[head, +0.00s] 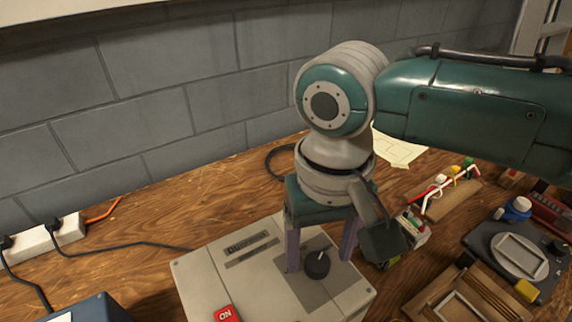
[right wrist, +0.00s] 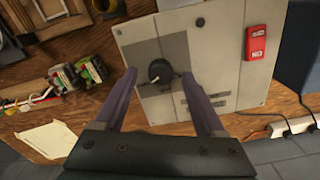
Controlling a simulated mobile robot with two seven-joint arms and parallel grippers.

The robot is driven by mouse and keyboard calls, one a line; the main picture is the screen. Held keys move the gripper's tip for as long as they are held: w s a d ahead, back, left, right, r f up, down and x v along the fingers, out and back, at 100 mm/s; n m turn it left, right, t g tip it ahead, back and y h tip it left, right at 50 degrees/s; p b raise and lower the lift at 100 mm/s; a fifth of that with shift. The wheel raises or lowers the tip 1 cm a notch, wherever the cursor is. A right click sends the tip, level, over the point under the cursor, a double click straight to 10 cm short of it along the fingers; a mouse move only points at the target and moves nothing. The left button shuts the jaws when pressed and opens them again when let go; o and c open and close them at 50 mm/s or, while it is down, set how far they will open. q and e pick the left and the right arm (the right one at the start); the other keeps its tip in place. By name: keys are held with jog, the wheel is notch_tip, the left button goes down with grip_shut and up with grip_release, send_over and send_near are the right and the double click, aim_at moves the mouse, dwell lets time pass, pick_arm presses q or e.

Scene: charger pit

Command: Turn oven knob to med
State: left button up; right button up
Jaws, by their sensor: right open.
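The oven is a pale grey box (head: 245,290) on the wooden bench, with a black round knob (head: 317,264) on a darker grey patch of its top panel. The knob also shows in the right wrist view (right wrist: 160,71), with a light pointer mark on it. My right gripper (head: 322,262) points down over the panel, its two purple fingers open on either side of the knob. In the right wrist view the fingers (right wrist: 165,82) stand apart from the knob with gaps on both sides. Markings around the knob are too small to read. My left gripper is not in view.
A red ON switch (head: 227,314) sits on the box. A white power strip (head: 42,238) with cables lies at left. A grey scale-like device (head: 520,256), a wooden frame (head: 465,292) and small parts crowd the right. A grey block wall stands behind.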

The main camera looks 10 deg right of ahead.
jog(key=shift+f, duration=0.7)
grip_shut()
